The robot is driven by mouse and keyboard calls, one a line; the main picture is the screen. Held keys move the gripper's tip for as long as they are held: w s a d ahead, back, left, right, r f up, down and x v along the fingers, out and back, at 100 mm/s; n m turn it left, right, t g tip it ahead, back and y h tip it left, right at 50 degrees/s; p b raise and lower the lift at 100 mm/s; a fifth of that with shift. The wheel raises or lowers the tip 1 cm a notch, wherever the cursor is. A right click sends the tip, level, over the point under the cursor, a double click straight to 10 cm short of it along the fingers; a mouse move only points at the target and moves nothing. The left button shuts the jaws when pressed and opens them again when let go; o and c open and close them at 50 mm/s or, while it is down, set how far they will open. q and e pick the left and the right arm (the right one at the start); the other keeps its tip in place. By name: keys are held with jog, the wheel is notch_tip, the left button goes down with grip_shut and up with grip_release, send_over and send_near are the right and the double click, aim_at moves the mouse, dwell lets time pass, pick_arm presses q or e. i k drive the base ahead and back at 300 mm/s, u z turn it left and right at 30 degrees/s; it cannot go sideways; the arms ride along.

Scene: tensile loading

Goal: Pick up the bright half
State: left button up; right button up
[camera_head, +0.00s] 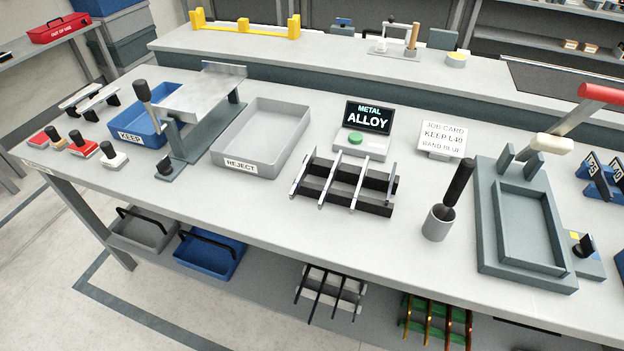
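Neither of my grippers shows in the head view. I cannot tell for sure which thing is the bright half. A dark rack (343,197) near the middle of the bench holds several light metal bars across it, and one bar (302,175) lies at its left end. A shiny metal plate (203,92) belongs to or rests on a lever device (178,170) beside the blue KEEP tray (130,137). The grey REJECT tray (236,167) looks empty. A small screen (369,117) reads METAL ALLOY.
A job card (442,136) reads KEEP L40. A grey cup (438,222) holds a black-handled tool. A grey fixture with a recessed tray (528,230) and a red-handled lever (600,94) stand at right. Stamps (82,146) sit at left. Racks and bins are on the shelf below.

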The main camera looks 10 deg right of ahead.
aim_at(365, 168)
jog(key=u, duration=1.7)
jog(key=i, duration=1.6)
jog(key=z, duration=2.9)
